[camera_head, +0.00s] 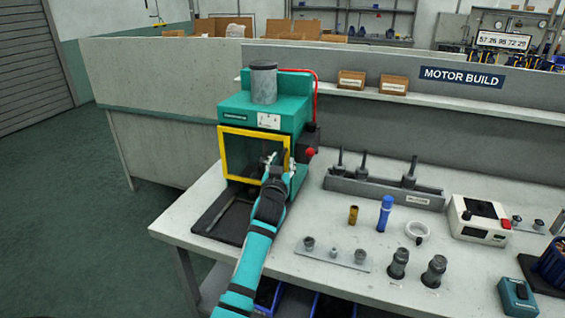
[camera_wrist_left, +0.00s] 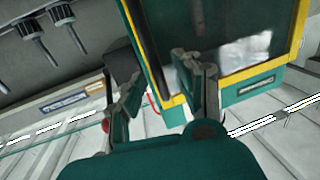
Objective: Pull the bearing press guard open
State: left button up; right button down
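The bearing press (camera_head: 240,112) is a teal machine at the left end of the bench, with a grey cylinder on top. Its guard (camera_head: 242,130) is a yellow-framed clear window across the front and looks closed. My left gripper (camera_head: 273,163) is at the guard's right edge and partly hides it. In the left wrist view, the gripper (camera_wrist_left: 160,75) has its fingers spread. One finger overlaps the guard window (camera_wrist_left: 245,50) and the other is outside the yellow edge. I cannot tell whether either finger touches the guard. My right gripper is in neither view.
A red button (camera_head: 309,152) sits on the press's right side. A dark tray (camera_head: 212,212) lies before the press. A grey rack (camera_head: 375,191), a blue cylinder (camera_head: 385,213) and small metal parts stand to the right.

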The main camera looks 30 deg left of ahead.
pick_arm(q)
jog(key=shift+w+a, duration=0.2)
jog(key=shift+w, duration=0.1)
grip_shut()
dwell(0.5)
